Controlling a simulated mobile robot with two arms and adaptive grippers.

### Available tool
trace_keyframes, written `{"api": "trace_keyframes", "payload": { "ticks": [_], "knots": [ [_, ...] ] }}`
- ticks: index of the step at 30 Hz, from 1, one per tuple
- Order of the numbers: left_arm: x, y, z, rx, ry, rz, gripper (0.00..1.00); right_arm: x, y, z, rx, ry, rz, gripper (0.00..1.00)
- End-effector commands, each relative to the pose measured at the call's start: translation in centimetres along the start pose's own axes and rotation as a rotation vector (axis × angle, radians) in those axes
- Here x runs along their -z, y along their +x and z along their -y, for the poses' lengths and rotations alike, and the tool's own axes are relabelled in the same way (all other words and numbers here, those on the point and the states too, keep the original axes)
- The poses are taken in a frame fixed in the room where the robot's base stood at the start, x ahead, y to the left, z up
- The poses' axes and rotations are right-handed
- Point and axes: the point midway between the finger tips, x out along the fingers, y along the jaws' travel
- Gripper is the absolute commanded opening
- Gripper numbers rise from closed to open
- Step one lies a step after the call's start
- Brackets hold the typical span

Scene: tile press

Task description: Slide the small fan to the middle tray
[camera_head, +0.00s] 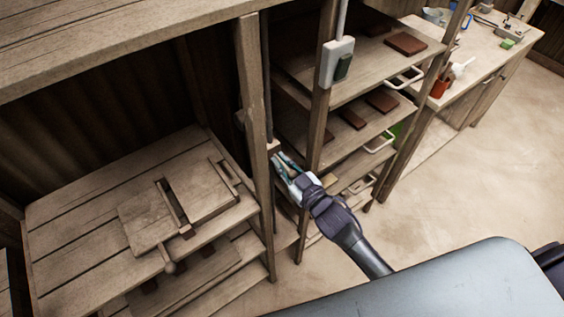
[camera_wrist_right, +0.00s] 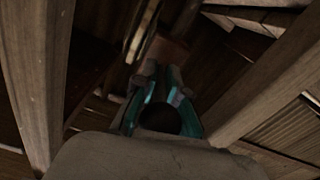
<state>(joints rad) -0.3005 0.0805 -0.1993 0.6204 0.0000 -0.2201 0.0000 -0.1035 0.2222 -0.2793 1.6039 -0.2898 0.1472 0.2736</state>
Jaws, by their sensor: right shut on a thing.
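My right gripper (camera_head: 282,163) reaches between two wooden posts beside the rack. It is shut on a small brown block-like piece (camera_head: 272,147) next to a thin vertical rod. The piece also shows dimly beyond the fingertips in the right wrist view (camera_wrist_right: 168,52). I cannot tell whether this piece belongs to the small fan; nothing clearly fan-shaped shows. Trays with white handles sit in the rack: an upper one (camera_head: 404,79), a middle one (camera_head: 379,142) and a lower one (camera_head: 361,184). My left gripper is out of view.
Wooden posts (camera_head: 254,120) and (camera_head: 318,115) stand close on both sides of my right gripper. A grey switch box (camera_head: 337,63) hangs on the right post. A wooden press board (camera_head: 145,217) lies on the left shelf. Open floor (camera_head: 480,170) lies to the right.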

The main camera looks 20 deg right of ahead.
Motion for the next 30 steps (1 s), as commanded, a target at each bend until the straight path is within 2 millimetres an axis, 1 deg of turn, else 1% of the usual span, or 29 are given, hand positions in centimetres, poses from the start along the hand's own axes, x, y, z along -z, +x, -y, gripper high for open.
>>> {"api": "trace_keyframes", "payload": {
  "ticks": [3,4,6,8,16,20,23,30],
  "knots": [
    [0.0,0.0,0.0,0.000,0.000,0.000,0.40,0.0,0.0,0.0,-0.001,0.000,0.001,0.00],
    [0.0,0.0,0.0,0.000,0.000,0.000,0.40,-0.1,0.0,0.0,-0.001,0.000,0.001,0.16],
    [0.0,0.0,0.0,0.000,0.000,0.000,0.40,-0.1,0.0,0.0,-0.001,0.000,0.002,0.27],
    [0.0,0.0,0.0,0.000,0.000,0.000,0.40,-0.1,0.0,0.0,-0.001,0.000,0.002,0.36],
    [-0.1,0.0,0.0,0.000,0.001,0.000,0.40,-0.1,-0.1,0.0,0.000,0.000,0.003,0.36],
    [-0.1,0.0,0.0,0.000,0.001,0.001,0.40,-0.2,-0.9,0.0,0.000,0.001,0.004,0.36],
    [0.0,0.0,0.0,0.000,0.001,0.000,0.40,-0.2,-2.4,0.0,0.000,0.001,0.006,0.36],
    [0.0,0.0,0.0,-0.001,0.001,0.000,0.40,-0.2,-7.7,0.0,0.000,0.001,0.006,0.36]
  ]
}}
